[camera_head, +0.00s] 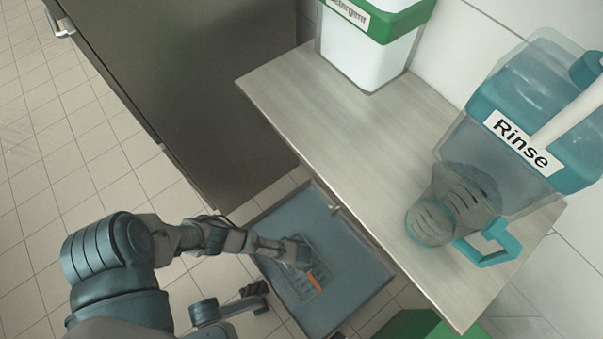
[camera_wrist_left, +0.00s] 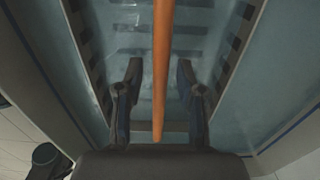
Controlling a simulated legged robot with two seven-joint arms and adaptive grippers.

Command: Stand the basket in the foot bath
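The foot bath (camera_head: 348,228) is a shallow rectangular tray with blue-grey liquid, on the floor beside the bench. The basket (camera_head: 300,287) is grey and slotted, with an orange handle bar, and it appears inside the bath. Whether it rests on the bottom is hard to tell. My left gripper (camera_head: 303,262) reaches down over the basket. In the left wrist view, my left gripper (camera_wrist_left: 159,82) is open, its fingers either side of the orange handle (camera_wrist_left: 160,60) with gaps. The slotted basket walls (camera_wrist_left: 236,45) show on both sides. My right gripper does not show.
A bench (camera_head: 340,130) stands right of the bath, carrying a detergent container (camera_head: 365,55) and a blue container labelled Rinse (camera_head: 540,95). A dark cabinet (camera_head: 190,80) stands behind the bath. A green object (camera_head: 415,325) is at the bottom edge. Tiled floor lies open on the left.

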